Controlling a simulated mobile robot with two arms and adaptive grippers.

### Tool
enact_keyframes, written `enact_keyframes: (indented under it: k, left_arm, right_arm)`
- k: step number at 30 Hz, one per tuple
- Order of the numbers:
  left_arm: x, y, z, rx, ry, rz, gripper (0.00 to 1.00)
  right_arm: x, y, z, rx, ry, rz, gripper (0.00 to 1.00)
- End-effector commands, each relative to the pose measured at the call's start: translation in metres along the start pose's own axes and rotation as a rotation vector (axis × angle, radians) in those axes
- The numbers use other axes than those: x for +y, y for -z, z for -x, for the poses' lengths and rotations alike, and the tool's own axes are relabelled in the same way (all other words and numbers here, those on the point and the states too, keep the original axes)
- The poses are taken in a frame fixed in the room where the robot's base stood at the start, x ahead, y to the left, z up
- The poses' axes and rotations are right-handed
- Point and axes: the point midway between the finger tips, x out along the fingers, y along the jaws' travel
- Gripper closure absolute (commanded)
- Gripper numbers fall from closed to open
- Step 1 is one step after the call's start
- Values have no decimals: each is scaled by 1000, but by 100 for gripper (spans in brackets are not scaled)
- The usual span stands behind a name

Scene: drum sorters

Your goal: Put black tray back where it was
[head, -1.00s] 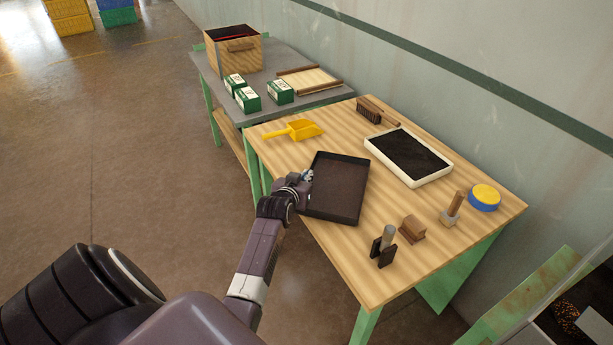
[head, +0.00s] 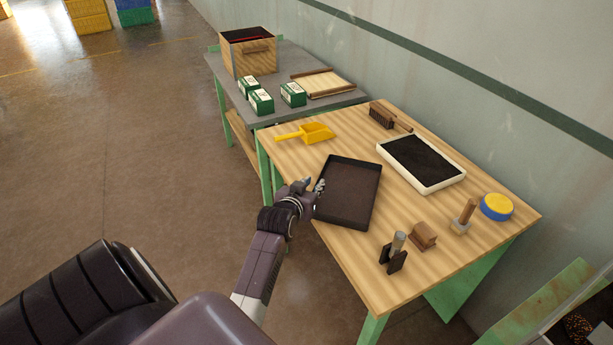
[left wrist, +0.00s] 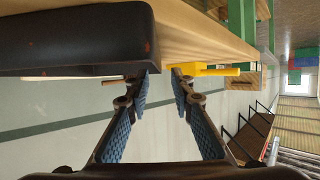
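The black tray (head: 348,192) lies flat on the wooden table, close to its left edge. It is shallow, dark and looks empty. My left gripper (head: 318,186) is at the tray's left side, with its fingers spread apart. In the left wrist view my left gripper (left wrist: 161,78) is open, with a clear gap between its two fingers. The black tray (left wrist: 80,38) fills the upper left there, beside one fingertip and not between the fingers. I cannot tell whether that finger touches it. My right gripper is not in view.
The wooden table (head: 290,152) also holds a yellow scoop (head: 312,133), a white-rimmed tray (head: 421,164), a brush (head: 384,115), a blue-yellow round tin (head: 496,207) and small hand tools (head: 396,255). A grey table (head: 337,105) with green boxes (head: 262,102) adjoins it. Open floor lies left.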

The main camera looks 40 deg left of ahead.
Motion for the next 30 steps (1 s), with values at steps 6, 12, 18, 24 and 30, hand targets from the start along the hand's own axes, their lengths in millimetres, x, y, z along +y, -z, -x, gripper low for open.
enact_keyframes:
  k: [6, 12, 18, 24, 30]
  left_arm:
    - [0, 0, 42, 0, 0, -1, 78]
    - [0, 0, 65, -1, 0, 0, 78]
    - [0, 0, 71, 0, 0, 0, 78]
    - [0, 0, 71, 0, -1, 0, 78]
    - [0, 0, 71, 0, -1, 0, 78]
  right_arm:
    - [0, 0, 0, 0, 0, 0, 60]
    - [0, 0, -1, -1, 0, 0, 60]
    - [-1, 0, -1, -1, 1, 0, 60]
    - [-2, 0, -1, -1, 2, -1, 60]
    - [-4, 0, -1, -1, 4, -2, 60]
